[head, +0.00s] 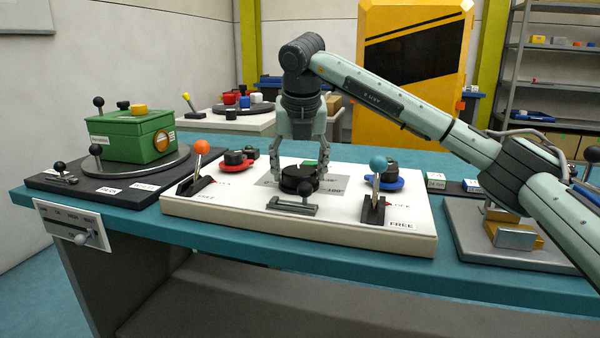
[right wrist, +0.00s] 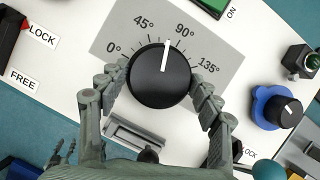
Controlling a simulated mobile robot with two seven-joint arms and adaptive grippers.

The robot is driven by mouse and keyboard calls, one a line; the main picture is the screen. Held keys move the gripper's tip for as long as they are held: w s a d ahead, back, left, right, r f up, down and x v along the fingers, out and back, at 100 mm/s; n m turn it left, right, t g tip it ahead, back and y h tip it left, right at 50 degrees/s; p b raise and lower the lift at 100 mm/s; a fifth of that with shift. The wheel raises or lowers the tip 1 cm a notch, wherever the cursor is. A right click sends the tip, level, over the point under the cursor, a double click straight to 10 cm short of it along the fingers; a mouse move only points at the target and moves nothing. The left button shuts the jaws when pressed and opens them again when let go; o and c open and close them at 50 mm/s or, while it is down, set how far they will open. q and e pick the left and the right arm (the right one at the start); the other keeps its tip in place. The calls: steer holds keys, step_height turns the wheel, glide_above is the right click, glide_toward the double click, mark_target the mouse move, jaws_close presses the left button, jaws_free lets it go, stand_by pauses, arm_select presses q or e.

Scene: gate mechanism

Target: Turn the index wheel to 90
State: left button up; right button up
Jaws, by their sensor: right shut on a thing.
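The index wheel is a round black knob (head: 297,180) in the middle of the white panel; it also shows in the right wrist view (right wrist: 150,90). Its white pointer line stands between the 45° and 90° marks on the grey scale plate (right wrist: 106,40), somewhat nearer 90°. My right gripper (head: 302,168) reaches down from above, with its fingers on opposite sides of the wheel, shut on it. The fingers show at the wheel's left and right in the right wrist view (right wrist: 160,87). I do not see my left gripper in the head view.
An orange-topped lever (head: 202,148) and a blue-topped lever (head: 377,165) stand left and right of the wheel. A small black-knobbed slide (head: 292,207) sits in front of it. A red-based knob (head: 236,161) and a blue-based knob (head: 380,177) are nearby. A green box (head: 130,137) stands farther left.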

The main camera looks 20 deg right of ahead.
arm_select(q)
steer(key=shift+r, duration=0.8)
arm_select(e)
steer(key=shift+a+m+h, duration=0.1)
steer(key=shift+m+h, duration=0.5)
steer(key=shift+m, duration=1.3)
arm_select(q)
steer(key=shift+r+b, duration=0.1)
steer(key=shift+b, duration=0.2)
arm_select(e)
steer(key=shift+w+r+g, duration=0.1)
steer(key=shift+g, duration=0.2)
steer(key=o, duration=1.2)
arm_select(q)
steer(key=shift+s, duration=0.1)
arm_select(e)
steer(key=v, duration=1.2)
